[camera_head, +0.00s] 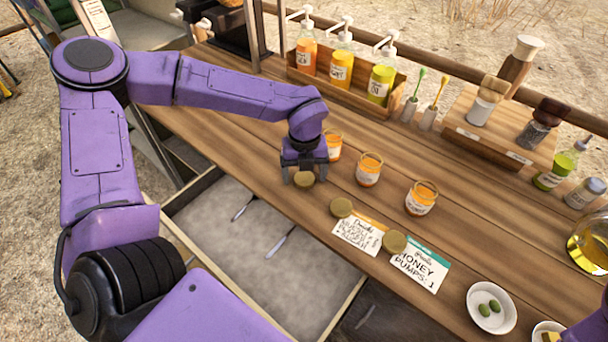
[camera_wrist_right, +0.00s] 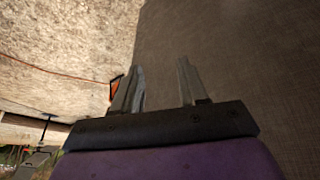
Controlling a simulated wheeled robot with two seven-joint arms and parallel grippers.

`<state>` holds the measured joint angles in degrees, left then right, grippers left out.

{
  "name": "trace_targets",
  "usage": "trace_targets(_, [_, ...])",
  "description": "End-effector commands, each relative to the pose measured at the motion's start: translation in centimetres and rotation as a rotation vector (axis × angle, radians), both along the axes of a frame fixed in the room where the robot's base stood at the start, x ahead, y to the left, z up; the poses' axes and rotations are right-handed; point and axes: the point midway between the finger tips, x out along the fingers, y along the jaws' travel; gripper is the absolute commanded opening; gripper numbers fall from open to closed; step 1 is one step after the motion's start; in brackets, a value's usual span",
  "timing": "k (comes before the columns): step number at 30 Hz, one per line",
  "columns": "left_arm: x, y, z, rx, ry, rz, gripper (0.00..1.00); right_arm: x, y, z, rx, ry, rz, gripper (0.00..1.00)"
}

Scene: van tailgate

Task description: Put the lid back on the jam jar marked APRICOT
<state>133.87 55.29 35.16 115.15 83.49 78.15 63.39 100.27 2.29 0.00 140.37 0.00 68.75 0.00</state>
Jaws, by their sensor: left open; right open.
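Three open jars of orange jam stand in a row on the wooden counter: one (camera_head: 334,146) partly behind my left gripper, one in the middle (camera_head: 369,170), one at the right (camera_head: 421,199). Their labels are too small to read surely. Three gold lids lie in front of them: a left lid (camera_head: 304,179), a middle lid (camera_head: 341,207) and a right lid (camera_head: 394,242). My left gripper (camera_head: 303,176) is open, pointing down with its fingers about the left lid; I cannot tell if they touch it. My right gripper (camera_wrist_right: 158,88) is open and empty in the right wrist view.
Two handwritten cards (camera_head: 358,236) (camera_head: 420,268) lie near the front edge by the lids. An open drawer (camera_head: 345,308) with cutlery sits below. Pump bottles (camera_head: 340,68) in a wooden tray, brushes and a spice rack (camera_head: 500,135) stand behind. A white bowl (camera_head: 491,308) holds olives.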

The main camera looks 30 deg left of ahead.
Motion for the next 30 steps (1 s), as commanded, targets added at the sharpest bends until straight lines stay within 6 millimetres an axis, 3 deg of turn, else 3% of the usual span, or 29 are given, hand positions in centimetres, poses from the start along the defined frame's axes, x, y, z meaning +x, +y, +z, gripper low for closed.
trace_targets(4, [0.0,0.0,0.0,0.0,0.0,0.0,0.81,0.0,0.0,0.0,0.0,0.0,0.0,0.43])
trace_targets(9, [0.0,0.0,0.0,0.0,0.0,0.0,0.26,0.0,0.0,0.0,0.0,0.0,0.0,0.43])
trace_targets(23, [0.1,0.0,0.5,-0.001,-0.002,-0.001,0.26,0.0,0.0,-0.2,0.0,0.0,0.0,0.43])
trace_targets(28, [0.1,0.0,3.0,-0.001,-0.008,0.001,0.26,0.0,0.0,-1.2,0.0,0.0,0.0,0.43])
trace_targets(30, [-1.3,-0.1,4.9,-0.004,-0.009,-0.001,0.26,0.0,0.0,-1.2,0.0,0.0,0.0,0.43])
